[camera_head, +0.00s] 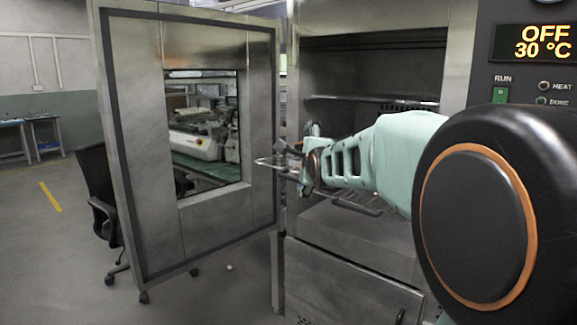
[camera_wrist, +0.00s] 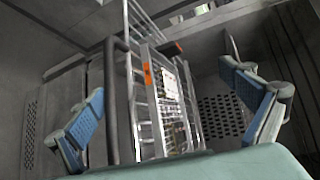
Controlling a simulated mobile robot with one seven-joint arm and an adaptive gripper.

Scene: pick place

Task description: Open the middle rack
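The middle rack (camera_head: 270,163) is a wire rack at mid-height of the oven chamber. Its front wire end shows left of my gripper and sticks out past the chamber opening; my arm hides much of the rest. My gripper (camera_head: 312,160) is at the rack's front. In the wrist view my gripper (camera_wrist: 168,120) has its blue-padded fingers wide apart, with the wire rack (camera_wrist: 160,100) showing between them. The rack has an orange mark near its dark front bar. I see no finger closed on it, and contact cannot be told.
The oven door (camera_head: 220,215) stands swung open at left, close to my gripper. An upper rack (camera_head: 375,99) is inside the chamber. A lower closed panel (camera_head: 345,285) is beneath. A black chair (camera_head: 95,185) is behind the door. The display (camera_head: 542,42) reads OFF, 30 °C.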

